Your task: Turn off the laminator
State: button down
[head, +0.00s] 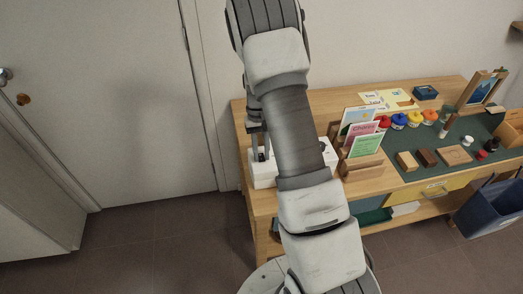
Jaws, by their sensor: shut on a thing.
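The laminator (263,182), a low white box, stands on the left end of the wooden desk. My arm crosses in front of it and hides its middle. Its right end shows beside the arm, with a small dark part on it. My gripper (261,155) points down at the left part of the laminator's top. Its dark fingers are shut on a small part there, seemingly the laminator's switch. The fingers hide that part, so its position cannot be told.
Card holder (365,143) with coloured cards stands right of the laminator. Paint pots (399,121) and wooden blocks (407,161) sit on the green mat (425,145). A blue bin (490,208) stands at the right. The floor (150,240) at left is clear before the door (100,90).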

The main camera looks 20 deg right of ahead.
jog(key=c, duration=0.7)
grip_release()
jog(key=v, duration=1.7)
jog(key=shift+r+p, duration=0.25)
jog(key=shift+p, duration=0.15)
